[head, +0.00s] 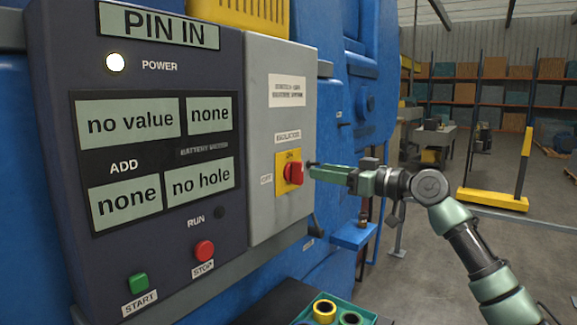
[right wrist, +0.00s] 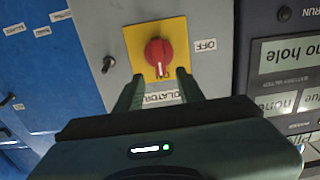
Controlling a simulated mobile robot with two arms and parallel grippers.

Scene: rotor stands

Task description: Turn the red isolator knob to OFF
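The red isolator knob (head: 294,173) sits on a yellow plate (head: 282,188) on the grey box (head: 262,120). An OFF label (head: 266,179) is left of the plate and an ISOLATOR label is above it. In the right wrist view, which looks upside down, the knob (right wrist: 158,52) stands upright in the picture, its white mark toward the ISOLATOR label; OFF (right wrist: 205,46) is to its right. My right gripper (head: 314,170) is close to the knob. Its fingers (right wrist: 156,82) are apart with nothing between them, short of the knob. My left gripper is not in view.
Left of the grey box is a dark panel (head: 150,245) with displays, a green START button (head: 138,282) and a red STOP button (head: 204,250). A green tray (head: 303,317) with rings is at the bottom. A small black part (right wrist: 109,63) sticks out beside the yellow plate.

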